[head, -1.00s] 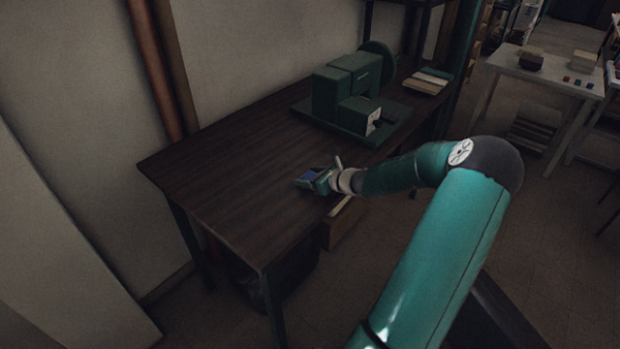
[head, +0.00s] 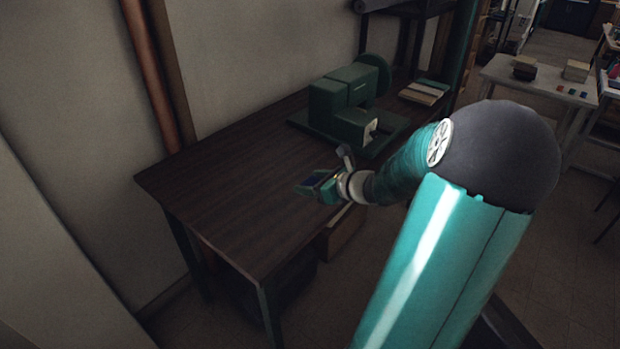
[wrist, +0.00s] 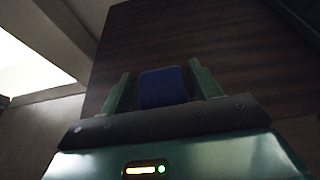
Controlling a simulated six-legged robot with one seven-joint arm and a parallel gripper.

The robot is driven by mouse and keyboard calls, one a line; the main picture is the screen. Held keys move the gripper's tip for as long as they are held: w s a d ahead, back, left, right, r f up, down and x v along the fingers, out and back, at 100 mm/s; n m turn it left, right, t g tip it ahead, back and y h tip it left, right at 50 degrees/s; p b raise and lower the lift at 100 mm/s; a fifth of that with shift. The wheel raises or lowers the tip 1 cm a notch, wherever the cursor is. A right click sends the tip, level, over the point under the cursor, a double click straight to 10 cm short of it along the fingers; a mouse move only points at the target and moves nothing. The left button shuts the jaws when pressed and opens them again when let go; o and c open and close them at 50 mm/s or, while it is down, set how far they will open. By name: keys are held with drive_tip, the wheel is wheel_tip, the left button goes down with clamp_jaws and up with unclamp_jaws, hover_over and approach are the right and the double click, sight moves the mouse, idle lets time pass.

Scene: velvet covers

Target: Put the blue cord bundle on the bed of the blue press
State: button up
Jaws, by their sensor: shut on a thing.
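My gripper (head: 308,190) is over the front edge of the dark wooden table, shut on the blue cord bundle. In the wrist view the blue cord bundle (wrist: 163,87) is a small dark blue block between the two green fingers (wrist: 160,90). In the head view the bundle is mostly hidden by the fingers. A dark green machine (head: 338,108) with a round wheel, on a flat base plate, stands at the back right of the table, beyond my gripper. I see no press that looks clearly blue.
The table top (head: 225,170) is bare on its left and middle. A small stack of flat, pale and green pieces (head: 424,92) lies right of the machine. Pipes run up the wall behind. A white table (head: 535,80) with small boxes stands far right.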

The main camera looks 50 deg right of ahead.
sight(305, 184)
drive_tip(key=shift+s+a+r, duration=0.35)
drive_tip(key=shift+s+a, duration=0.1)
drive_tip(key=shift+s, duration=0.15)
drive_tip(key=shift+s+a+r, duration=0.35)
drive_tip(key=shift+s+a, duration=0.1)
drive_tip(key=shift+s, duration=0.15)
